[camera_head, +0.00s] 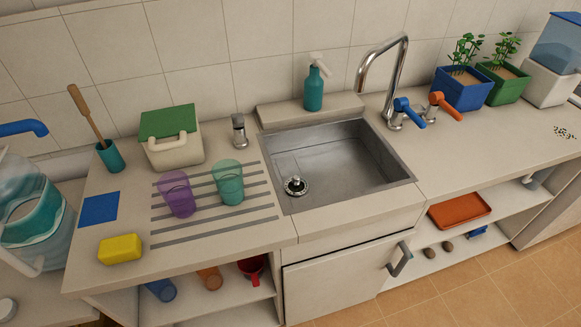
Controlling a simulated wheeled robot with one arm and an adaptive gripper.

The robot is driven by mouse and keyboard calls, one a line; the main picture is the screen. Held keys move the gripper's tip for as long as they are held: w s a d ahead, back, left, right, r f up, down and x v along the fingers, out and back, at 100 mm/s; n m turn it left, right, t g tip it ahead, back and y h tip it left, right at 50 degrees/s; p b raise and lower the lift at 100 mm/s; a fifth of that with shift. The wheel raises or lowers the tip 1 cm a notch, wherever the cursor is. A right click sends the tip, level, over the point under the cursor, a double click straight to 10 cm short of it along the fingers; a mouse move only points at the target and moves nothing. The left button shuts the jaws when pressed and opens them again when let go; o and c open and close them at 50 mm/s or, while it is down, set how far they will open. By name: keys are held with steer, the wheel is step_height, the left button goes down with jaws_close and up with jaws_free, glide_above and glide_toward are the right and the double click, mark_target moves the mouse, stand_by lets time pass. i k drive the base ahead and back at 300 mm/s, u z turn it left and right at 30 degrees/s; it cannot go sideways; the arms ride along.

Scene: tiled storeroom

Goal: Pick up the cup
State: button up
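Two see-through cups stand upright on the grey-striped drainer left of the sink: a purple cup (177,194) and, to its right, a green cup (228,182). On the shelf below the counter are a blue cup (162,289), an orange cup (210,278) and a red cup or mug (252,268), each partly hidden by the counter edge. I cannot tell from this view which cup the task names. My gripper is not in view.
The sink (345,160) has a tall faucet (385,70) behind it. A yellow sponge (120,249) lies at the counter's front left. A green-lidded box (172,140), a teal holder (110,157) with a brush and a soap bottle (314,88) stand at the back.

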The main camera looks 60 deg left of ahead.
mark_target(227, 173)
steer(key=i, duration=0.75)
steer(key=u, duration=4)
steer(key=i, duration=0.5)
steer(key=u, duration=0.05)
